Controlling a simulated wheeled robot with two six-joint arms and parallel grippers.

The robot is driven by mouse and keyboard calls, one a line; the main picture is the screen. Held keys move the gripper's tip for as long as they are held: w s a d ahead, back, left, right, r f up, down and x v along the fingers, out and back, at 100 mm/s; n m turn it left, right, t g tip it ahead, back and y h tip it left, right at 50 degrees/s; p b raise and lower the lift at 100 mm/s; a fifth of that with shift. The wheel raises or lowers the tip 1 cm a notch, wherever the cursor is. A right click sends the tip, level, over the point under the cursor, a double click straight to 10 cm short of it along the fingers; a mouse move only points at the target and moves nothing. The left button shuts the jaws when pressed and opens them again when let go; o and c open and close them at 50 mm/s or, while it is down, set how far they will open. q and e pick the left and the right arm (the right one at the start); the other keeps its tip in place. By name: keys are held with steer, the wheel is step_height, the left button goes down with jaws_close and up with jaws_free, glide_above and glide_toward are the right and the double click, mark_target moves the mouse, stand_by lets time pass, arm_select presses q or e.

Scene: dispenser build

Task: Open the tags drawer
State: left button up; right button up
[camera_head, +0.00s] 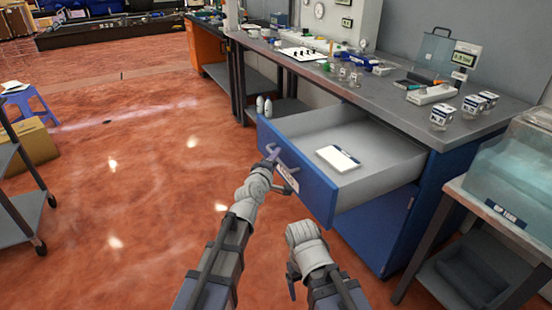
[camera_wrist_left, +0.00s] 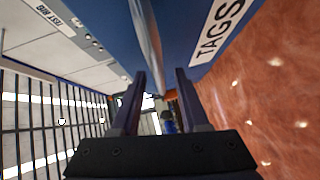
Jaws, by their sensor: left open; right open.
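The tags drawer (camera_head: 298,172) is pulled well out of the blue cabinet under the workbench. Its front is blue and its inside (camera_head: 300,122) is light grey. A white pad or box with a dark edge (camera_head: 338,158) lies in it. The left wrist view shows a "TAGS" label (camera_wrist_left: 215,32) and a metal bar handle (camera_wrist_left: 150,38) on the front. My left gripper (camera_head: 277,167) is open at the handle, its two fingers (camera_wrist_left: 160,90) pointing toward it; whether they touch it I cannot tell. My right gripper (camera_head: 291,284) is open and empty, low in front of the cabinet.
The workbench top (camera_head: 400,112) holds small labelled boxes, jars and tools. A side table (camera_head: 500,215) with a clear bluish bin (camera_head: 515,168) stands at the right. A grey cart (camera_head: 15,205) and a blue stool (camera_head: 28,100) stand at the left. The red floor between is clear.

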arm_select(q)
steer(key=f+v, duration=0.1)
steer(key=v, duration=0.6)
steer(key=shift+r+p, duration=0.4)
steer(key=shift+r, duration=0.05)
steer(key=s+a+f+m+g, duration=0.3)
steer(key=s+f+m+g, duration=0.6)
steer(key=f, duration=0.5)
steer(key=s+a+f+m+g+y, duration=0.2)
steer(key=s+a+g, duration=0.15)
steer(key=s, duration=0.25)
steer(key=s+a+f+m+g+y, duration=0.2)
steer(key=s+a+f+g, duration=0.1)
steer(key=s+a, duration=0.25)
steer(key=s+d+r+m+p, duration=0.1)
steer(key=d+r+p, duration=0.3)
steer(key=r+p, duration=0.4)
steer(key=s+d+r+m+y+p, duration=0.1)
steer(key=s+d+r+p, duration=0.2)
steer(key=r+p, duration=0.5)
steer(key=s+d+r+m+p, duration=0.2)
steer(key=d+r+p, duration=0.2)
steer(key=r+p, duration=0.5)
steer(key=shift+d, duration=0.3)
steer(key=shift+s+r+g, duration=0.1)
steer(key=shift+g, duration=0.15)
